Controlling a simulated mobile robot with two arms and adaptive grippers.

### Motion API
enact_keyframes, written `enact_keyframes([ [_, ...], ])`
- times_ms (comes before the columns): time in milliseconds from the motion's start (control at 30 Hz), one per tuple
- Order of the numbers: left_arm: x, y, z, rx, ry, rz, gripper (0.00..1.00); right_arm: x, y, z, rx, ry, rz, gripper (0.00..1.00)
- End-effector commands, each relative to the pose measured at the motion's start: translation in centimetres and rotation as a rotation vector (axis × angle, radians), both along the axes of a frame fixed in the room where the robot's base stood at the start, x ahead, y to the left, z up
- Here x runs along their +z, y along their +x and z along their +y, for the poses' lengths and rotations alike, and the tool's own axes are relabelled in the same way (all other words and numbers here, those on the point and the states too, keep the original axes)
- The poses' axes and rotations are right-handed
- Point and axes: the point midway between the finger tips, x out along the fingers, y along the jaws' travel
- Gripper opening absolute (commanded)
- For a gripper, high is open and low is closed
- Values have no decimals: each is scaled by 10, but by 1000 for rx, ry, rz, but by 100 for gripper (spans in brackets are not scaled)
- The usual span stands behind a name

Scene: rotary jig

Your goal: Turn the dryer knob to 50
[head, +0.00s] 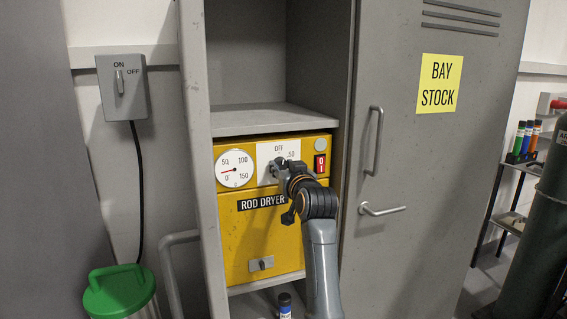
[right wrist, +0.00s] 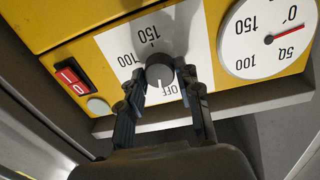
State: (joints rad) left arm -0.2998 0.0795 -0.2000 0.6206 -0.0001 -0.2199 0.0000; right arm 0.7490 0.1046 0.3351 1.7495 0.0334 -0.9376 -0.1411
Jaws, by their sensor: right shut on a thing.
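The yellow rod dryer (head: 229,239) sits in the open locker. My right gripper (head: 279,168) reaches to the white dial plate (head: 265,152) on its front. The round grey dryer knob (right wrist: 159,67) shows in the right wrist view, upside down. My right gripper (right wrist: 160,78) is shut on the knob, one finger on each side. A white mark on the knob points just left of the OFF label in that view. My left gripper is not in view.
A round gauge (head: 234,169) with a red needle is left of the knob, a red switch (head: 320,163) right. A lower latch (head: 260,264) is on the dryer. The shelf (head: 262,119) above is empty. The locker door (head: 435,150) stands at the right.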

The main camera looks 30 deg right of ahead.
Motion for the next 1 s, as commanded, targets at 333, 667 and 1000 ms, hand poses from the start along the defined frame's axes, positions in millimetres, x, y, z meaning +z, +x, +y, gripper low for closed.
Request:
enact_keyframes([
  [333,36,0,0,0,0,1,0,4,0,0,1,322,-76,2],
  [667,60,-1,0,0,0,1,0,4,0,-1,0,591,-141,2],
  [1000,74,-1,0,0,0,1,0,2,0,-1,0,755,-180,2],
])
